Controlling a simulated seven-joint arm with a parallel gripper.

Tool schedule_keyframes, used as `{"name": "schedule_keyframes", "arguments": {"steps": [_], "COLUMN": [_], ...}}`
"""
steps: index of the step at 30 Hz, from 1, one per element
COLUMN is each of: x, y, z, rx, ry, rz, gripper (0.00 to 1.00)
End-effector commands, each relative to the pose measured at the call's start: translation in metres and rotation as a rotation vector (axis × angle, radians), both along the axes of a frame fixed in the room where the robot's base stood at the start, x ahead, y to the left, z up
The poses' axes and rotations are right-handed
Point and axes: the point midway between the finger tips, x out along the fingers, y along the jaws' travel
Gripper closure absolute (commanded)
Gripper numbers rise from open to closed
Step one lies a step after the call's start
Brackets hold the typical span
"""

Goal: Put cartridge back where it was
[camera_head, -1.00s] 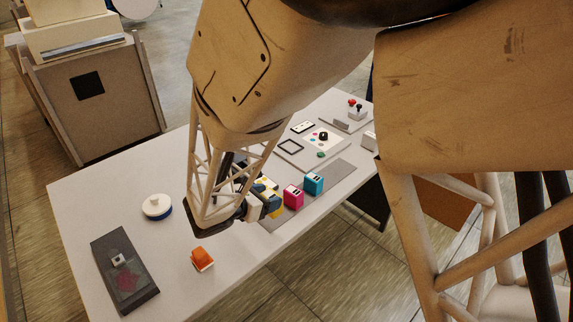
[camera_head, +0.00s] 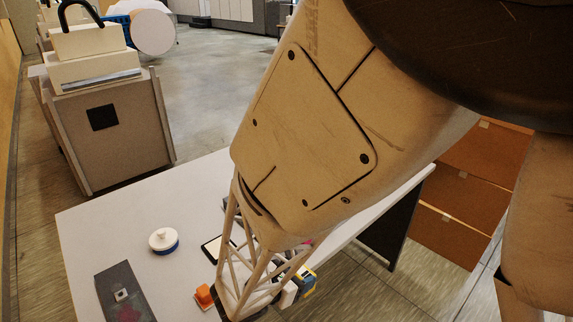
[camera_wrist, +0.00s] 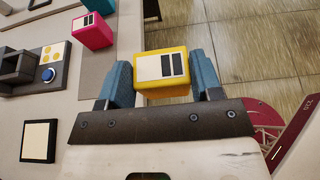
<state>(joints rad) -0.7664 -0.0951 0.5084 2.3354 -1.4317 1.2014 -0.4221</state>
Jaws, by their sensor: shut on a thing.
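My gripper (camera_wrist: 163,80) is shut on a yellow cartridge (camera_wrist: 162,72), with a blue finger on each side of it. The cartridge has a pale label with dark bars facing the wrist camera. In that view it appears against the floor, just beyond the table's edge. In the head view the gripper (camera_head: 300,287) is low at the table's front edge, and only a little yellow shows. A magenta cartridge (camera_wrist: 92,30) and a cyan cartridge (camera_wrist: 100,5) stand on a grey strip (camera_wrist: 122,58), apart from the gripper. My arm hides most of them in the head view.
A dark device with a blue button (camera_wrist: 47,75) and a black-framed pad (camera_wrist: 39,141) lie beside the strip. Bare floor lies beyond the edge.

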Motion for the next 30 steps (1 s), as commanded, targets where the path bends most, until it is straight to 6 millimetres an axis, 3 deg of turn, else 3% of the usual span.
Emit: {"name": "schedule_keyframes", "arguments": {"steps": [8, 30], "x": [0.024, 0.127], "y": [0.009, 0.052], "z": [-0.003, -0.014], "rx": [-0.001, -0.001], "ry": [0.001, 0.001], "rz": [-0.001, -0.001], "gripper": [0.71, 0.71]}}
